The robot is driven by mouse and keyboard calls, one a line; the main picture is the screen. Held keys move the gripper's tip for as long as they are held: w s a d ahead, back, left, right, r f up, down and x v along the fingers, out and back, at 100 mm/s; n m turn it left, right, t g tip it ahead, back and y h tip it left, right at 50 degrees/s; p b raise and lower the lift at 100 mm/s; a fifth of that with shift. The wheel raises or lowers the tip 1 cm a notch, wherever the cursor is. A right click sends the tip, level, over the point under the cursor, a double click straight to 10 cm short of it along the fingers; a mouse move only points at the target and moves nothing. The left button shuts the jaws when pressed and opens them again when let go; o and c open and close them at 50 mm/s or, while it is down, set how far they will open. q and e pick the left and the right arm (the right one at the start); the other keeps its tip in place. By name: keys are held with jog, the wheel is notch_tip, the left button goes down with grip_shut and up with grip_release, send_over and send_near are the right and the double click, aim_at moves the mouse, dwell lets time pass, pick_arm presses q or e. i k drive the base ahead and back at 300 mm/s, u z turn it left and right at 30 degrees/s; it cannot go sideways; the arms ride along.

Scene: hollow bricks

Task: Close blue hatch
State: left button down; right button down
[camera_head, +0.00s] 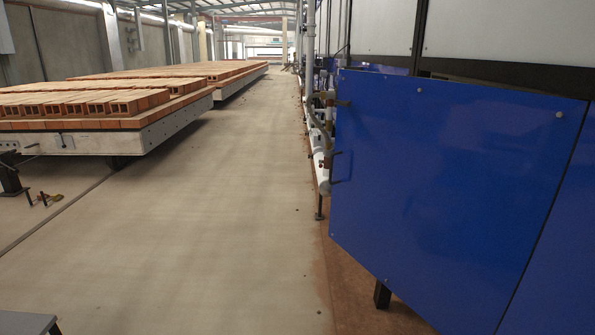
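The blue hatch (440,190) is a large flat blue panel on the right side of the head view. Its left edge stands out towards the aisle, angled away from the machine frame behind it. A dark seam at its right separates it from another blue panel (565,265). A dark gap shows above its top edge, so it looks open. Small dark brackets stick out at its left edge. Neither of my grippers is in view, and nothing is seen touching the hatch.
White pipes (322,150) with fittings run along the machine just left of the hatch. A dark post (382,294) stands below the hatch. Kiln cars loaded with orange hollow bricks (90,103) line the left. The concrete aisle (200,215) between is clear.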

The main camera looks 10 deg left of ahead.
aim_at(446, 192)
jog(key=u, duration=0.2)
jog(key=i, duration=1.1)
jog(key=z, duration=0.25)
